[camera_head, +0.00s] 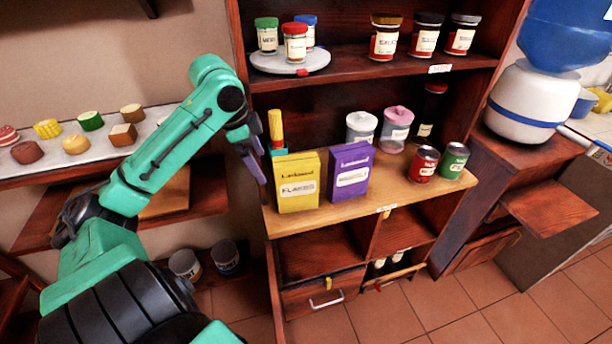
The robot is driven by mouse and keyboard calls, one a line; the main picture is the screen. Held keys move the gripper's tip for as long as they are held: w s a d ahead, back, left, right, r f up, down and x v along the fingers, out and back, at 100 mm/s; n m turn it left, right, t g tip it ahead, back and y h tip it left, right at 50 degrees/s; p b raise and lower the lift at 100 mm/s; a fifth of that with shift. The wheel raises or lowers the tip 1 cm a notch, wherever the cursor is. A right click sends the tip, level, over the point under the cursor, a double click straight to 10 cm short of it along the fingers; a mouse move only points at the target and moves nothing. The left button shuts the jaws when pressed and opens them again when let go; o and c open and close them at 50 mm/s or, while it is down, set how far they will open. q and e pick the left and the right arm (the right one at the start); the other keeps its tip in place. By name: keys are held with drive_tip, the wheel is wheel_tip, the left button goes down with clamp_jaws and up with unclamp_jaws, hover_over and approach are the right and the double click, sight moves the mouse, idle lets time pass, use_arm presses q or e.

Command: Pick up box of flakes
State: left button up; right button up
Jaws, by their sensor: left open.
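A yellow box labelled as flakes (297,184) stands upright at the front left of the light wood middle shelf (400,190). A purple box (349,174) stands close to its right. My left gripper (258,166) is at the shelf's left side, just left of the yellow box and apart from it. It points downward and is open and empty; it is seen nearly edge-on, so its fingers are hard to make out. My right gripper does not show.
A yellow-topped bottle (276,128) stands behind the yellow box. Red (423,164) and green (454,160) cans stand right of the purple box, with lidded jars (396,128) behind. The cabinet's left side wall (240,60) rises by my gripper. Shelf space before the cans is clear.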

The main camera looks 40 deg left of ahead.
sight(295, 161)
use_arm(q)
drive_tip(key=w+p, duration=0.2)
drive_tip(key=w, duration=0.1)
drive_tip(key=w+d+p, duration=0.1)
drive_tip(key=w, duration=0.1)
drive_tip(key=shift+w+d+r, duration=0.1)
drive_tip(key=shift+r, duration=0.15)
drive_tip(key=shift+w+p, duration=0.3)
drive_tip(key=shift+w, duration=0.05)
drive_tip(key=shift+w+d, duration=0.15)
drive_tip(key=shift+w, duration=0.2)
drive_tip(key=shift+w+d, duration=0.35)
drive_tip(key=shift+w, duration=0.35)
drive_tip(key=x, duration=0.5)
drive_tip(key=shift+w+p, duration=0.1)
drive_tip(key=shift+p, duration=0.3)
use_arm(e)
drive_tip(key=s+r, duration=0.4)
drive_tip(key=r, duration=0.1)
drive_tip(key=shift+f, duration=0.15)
